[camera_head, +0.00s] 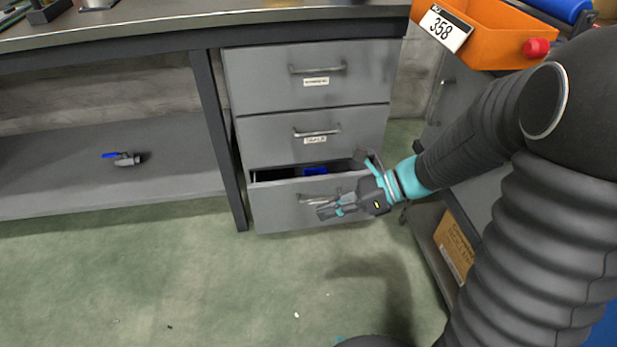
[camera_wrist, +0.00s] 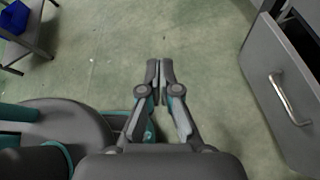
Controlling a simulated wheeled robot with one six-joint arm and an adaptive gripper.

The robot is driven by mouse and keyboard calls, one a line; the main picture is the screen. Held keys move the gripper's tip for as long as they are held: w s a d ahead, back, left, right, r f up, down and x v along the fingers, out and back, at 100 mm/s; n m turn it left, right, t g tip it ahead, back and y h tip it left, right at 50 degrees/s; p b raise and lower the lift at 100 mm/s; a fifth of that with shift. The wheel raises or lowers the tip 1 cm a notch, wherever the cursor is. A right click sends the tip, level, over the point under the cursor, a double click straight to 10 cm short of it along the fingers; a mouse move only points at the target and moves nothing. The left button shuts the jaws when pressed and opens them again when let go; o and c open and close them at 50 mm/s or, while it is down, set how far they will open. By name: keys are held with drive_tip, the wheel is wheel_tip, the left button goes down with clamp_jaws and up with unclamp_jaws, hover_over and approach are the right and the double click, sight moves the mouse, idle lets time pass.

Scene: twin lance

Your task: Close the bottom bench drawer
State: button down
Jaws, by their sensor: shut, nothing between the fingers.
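The bottom drawer (camera_head: 280,213) of the grey bench stands partly open in the head view, with a dark gap above its front and a blue thing (camera_head: 316,171) inside. Its front and bar handle show at the right of the wrist view (camera_wrist: 275,112). My gripper (camera_head: 325,209) is in front of the drawer front in the head view, partly covering it and its handle. In the wrist view my gripper (camera_wrist: 159,72) is shut and empty, with its fingertips over the floor to the left of the drawer front. I cannot tell whether any part of my gripper touches the drawer.
The middle drawer (camera_head: 285,138) and top drawer (camera_head: 270,83) are shut. A valve with a blue handle (camera_head: 125,158) lies on the lower shelf. An orange bin (camera_head: 495,40) and a cardboard box (camera_head: 453,250) are at the right. The green floor (camera_head: 150,280) in front is largely clear.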

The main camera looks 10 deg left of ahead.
drive_tip(key=w+a+f+m+t+y+b, duration=0.15)
drive_tip(key=w+f+m+t+y, duration=0.25)
drive_tip(key=w+f+m, duration=0.7)
drive_tip(key=m+t+b, duration=0.3)
drive_tip(key=m+t, duration=0.4)
drive_tip(key=m, duration=0.5)
approach(296, 185)
drive_tip(key=w+a, duration=0.1)
drive_tip(key=a, duration=0.4)
drive_tip(key=shift+w+a+r, duration=0.1)
drive_tip(key=shift+w+a, duration=0.15)
drive_tip(key=shift+w, duration=0.75)
